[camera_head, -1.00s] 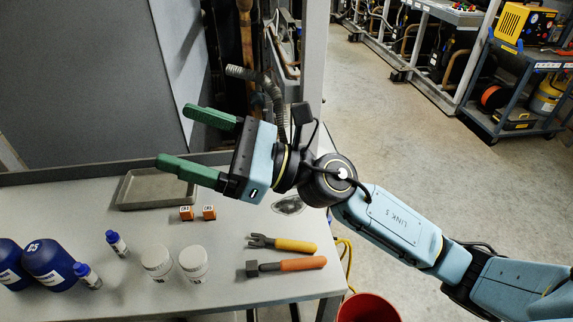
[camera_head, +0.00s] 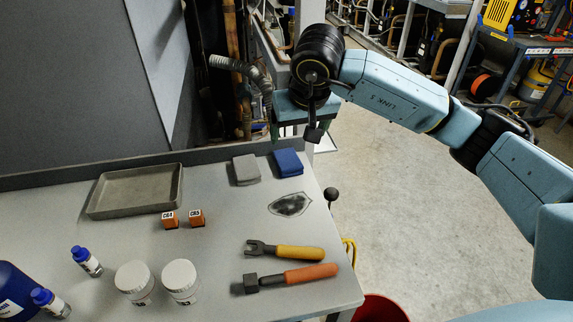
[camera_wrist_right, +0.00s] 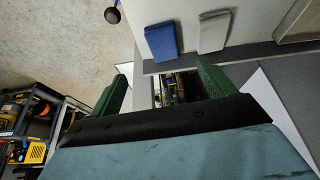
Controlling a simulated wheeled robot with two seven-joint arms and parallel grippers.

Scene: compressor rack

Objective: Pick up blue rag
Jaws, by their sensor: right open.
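The blue rag (camera_head: 288,163) lies folded on the grey workbench (camera_head: 215,235) near its back right corner, beside a folded grey rag (camera_head: 245,170). My right gripper (camera_head: 302,133) is open with its green fingers apart, just behind the blue rag and past the bench's back edge in the head view. In the right wrist view the blue rag (camera_wrist_right: 162,41) is ahead of the open fingers, not between them. The grey rag (camera_wrist_right: 214,32) is to its right there. My left gripper is not in view.
A shallow metal tray (camera_head: 178,190) is at the back left. A red bucket (camera_head: 378,309) stands below.

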